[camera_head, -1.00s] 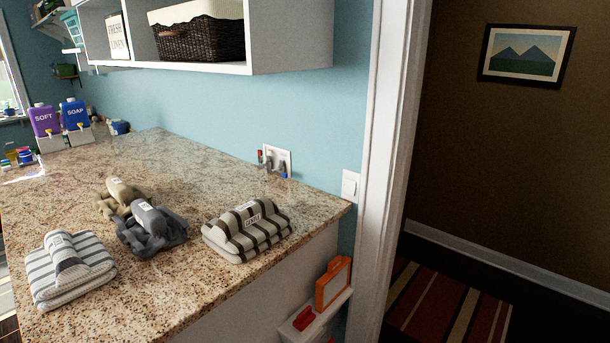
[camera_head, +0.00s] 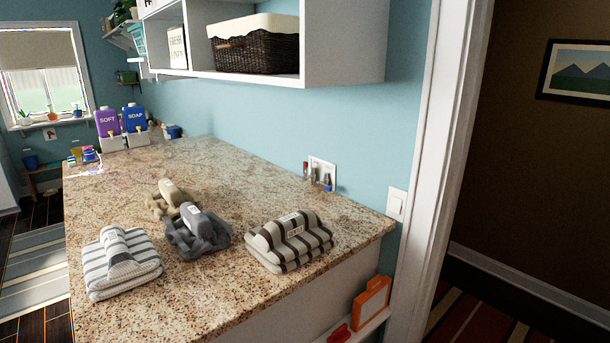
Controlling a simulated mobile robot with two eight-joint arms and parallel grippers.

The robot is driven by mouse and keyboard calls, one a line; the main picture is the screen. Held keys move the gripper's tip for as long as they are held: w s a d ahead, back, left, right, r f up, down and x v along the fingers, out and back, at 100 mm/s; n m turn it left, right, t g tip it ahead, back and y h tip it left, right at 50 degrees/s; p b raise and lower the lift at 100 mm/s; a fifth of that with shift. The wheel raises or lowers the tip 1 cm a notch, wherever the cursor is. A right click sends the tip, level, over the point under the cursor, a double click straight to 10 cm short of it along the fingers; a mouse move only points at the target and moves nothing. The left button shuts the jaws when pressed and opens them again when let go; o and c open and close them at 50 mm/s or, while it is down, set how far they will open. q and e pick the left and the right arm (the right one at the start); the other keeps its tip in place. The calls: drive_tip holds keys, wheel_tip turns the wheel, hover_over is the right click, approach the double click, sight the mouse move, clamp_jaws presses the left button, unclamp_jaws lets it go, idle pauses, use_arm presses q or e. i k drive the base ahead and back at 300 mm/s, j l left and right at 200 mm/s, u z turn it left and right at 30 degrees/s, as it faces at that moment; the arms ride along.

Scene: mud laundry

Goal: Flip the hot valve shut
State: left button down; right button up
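The valve box (camera_head: 322,171) is a small white plate on the blue wall, just above the back of the granite counter near its right end. A red-marked valve (camera_head: 306,168), likely the hot one, sits at its left. A blue-marked valve (camera_head: 328,182) sits at its right. Both are small here, and I cannot tell which way their handles are turned. Neither of my grippers shows in the head view.
The granite counter (camera_head: 215,300) carries striped folded towels (camera_head: 290,240), (camera_head: 122,268) and grey and tan cloth bundles (camera_head: 197,232). Soap bottles (camera_head: 134,118) stand at the far left. Shelves (camera_head: 345,45) overhang the counter. A doorway frame (camera_head: 445,170) stands at right; floor is open at left.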

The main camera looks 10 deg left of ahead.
sight(305, 169)
drive_tip(key=i+l, duration=0.25)
drive_tip(key=l, duration=0.15)
drive_tip(key=i+l, duration=0.2)
drive_tip(key=l, duration=0.2)
drive_tip(key=i+l, duration=0.45)
drive_tip(key=l, duration=0.3)
drive_tip(key=i+l, duration=0.25)
drive_tip(key=l, duration=0.15)
